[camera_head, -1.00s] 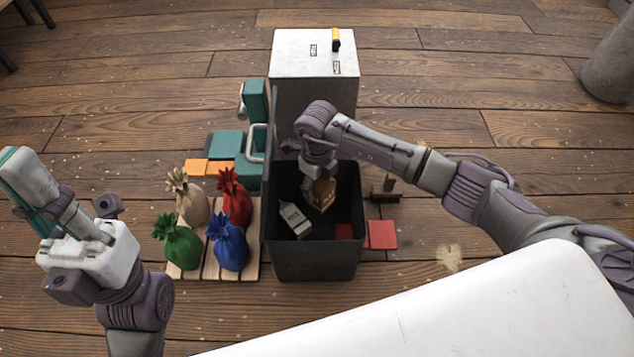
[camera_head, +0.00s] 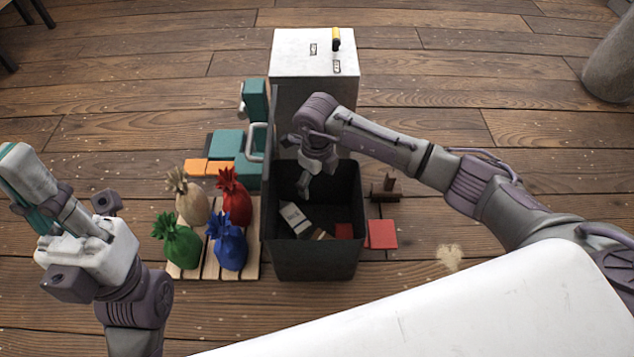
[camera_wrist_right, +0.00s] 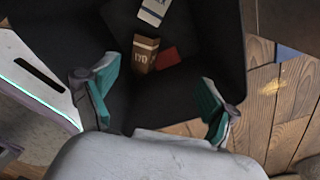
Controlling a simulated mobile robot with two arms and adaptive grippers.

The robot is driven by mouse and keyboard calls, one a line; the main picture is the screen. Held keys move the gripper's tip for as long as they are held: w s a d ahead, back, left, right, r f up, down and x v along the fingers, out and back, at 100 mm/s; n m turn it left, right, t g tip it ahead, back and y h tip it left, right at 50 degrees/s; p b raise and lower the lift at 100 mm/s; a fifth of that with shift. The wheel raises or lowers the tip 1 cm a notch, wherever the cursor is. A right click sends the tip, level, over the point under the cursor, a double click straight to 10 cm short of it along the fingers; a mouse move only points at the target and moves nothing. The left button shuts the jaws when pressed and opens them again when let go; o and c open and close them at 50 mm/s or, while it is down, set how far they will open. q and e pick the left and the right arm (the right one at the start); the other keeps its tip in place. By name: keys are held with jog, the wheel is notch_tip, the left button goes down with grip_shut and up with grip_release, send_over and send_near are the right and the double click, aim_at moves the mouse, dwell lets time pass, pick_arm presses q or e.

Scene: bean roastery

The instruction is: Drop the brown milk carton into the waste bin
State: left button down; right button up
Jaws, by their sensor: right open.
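The brown milk carton (camera_head: 321,234) lies inside the dark waste bin (camera_head: 313,262), partly hidden by the bin's front wall in the head view. In the right wrist view the carton (camera_wrist_right: 144,52) shows below and apart from my fingers' grasp, beside a white carton (camera_wrist_right: 154,11) and a red flat piece (camera_wrist_right: 168,58). My right gripper (camera_head: 306,186) is over the bin's opening, pointing down; in the wrist view its two teal fingers (camera_wrist_right: 157,88) are spread with nothing between them. My left gripper (camera_head: 38,192) is at the far left, away from the bin; its jaw opening is unclear.
Several coloured sacks (camera_head: 229,246) stand on a wooden pallet (camera_head: 211,268) left of the bin. A grey metal cabinet (camera_head: 313,60) is behind it. A red piece (camera_head: 382,234) lies on the floor to the right. Wooden floor is open farther right.

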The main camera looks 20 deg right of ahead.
notch_tip(320, 180, up, 6)
jog(key=shift+f, duration=0.1)
jog(key=shift+s+f, duration=0.1)
jog(key=shift+s, duration=0.05)
dwell(0.5)
